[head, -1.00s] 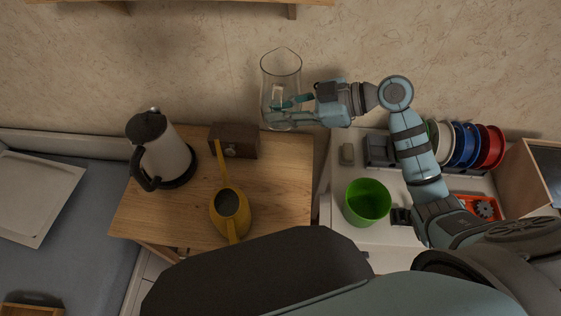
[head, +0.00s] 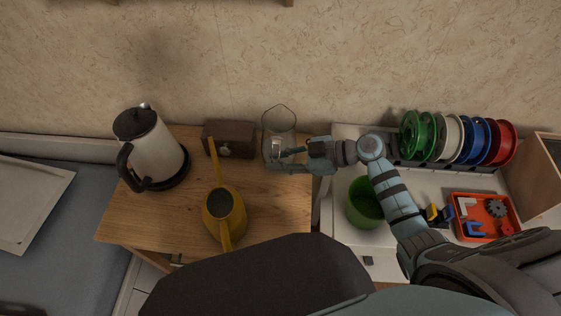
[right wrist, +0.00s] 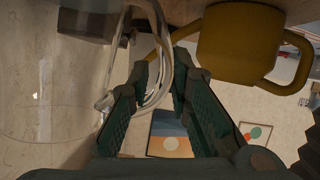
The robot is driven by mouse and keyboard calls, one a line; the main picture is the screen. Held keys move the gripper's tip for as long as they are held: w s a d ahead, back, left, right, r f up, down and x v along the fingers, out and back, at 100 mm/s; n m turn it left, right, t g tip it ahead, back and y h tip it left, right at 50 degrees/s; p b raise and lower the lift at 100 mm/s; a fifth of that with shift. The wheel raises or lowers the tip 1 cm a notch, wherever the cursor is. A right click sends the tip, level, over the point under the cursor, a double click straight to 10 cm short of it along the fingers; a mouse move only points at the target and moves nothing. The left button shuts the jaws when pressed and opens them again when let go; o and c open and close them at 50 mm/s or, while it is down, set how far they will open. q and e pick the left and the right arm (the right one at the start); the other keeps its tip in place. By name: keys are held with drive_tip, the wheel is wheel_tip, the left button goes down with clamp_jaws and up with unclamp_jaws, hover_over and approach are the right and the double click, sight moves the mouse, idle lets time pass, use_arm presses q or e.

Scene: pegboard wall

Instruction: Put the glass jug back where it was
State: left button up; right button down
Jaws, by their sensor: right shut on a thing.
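The clear glass jug (head: 279,121) is upright at the back right corner of the wooden table (head: 285,215), right of a dark brown box. I cannot tell whether its base touches the table. My right gripper (head: 287,158) reaches in from the right and is shut on the jug's handle. In the right wrist view the jug's clear wall (right wrist: 45,85) fills the left side. Its curved handle (right wrist: 163,55) passes between the fingers of my right gripper (right wrist: 163,80). My left gripper is not in view.
The brown box (head: 229,138) stands close to the jug's left. A yellow watering can (head: 225,212) and a white kettle (head: 155,153) stand on the table. A green bin (head: 364,207), several spools (head: 450,138) and a red tray (head: 465,232) are to the right.

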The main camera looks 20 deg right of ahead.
drive_tip(key=shift+r, duration=0.15)
drive_tip(key=c, duration=1.5)
unclamp_jaws()
drive_tip(key=p+v, duration=0.1)
drive_tip(key=v, duration=1.1)
drive_tip(key=shift+p, duration=0.35)
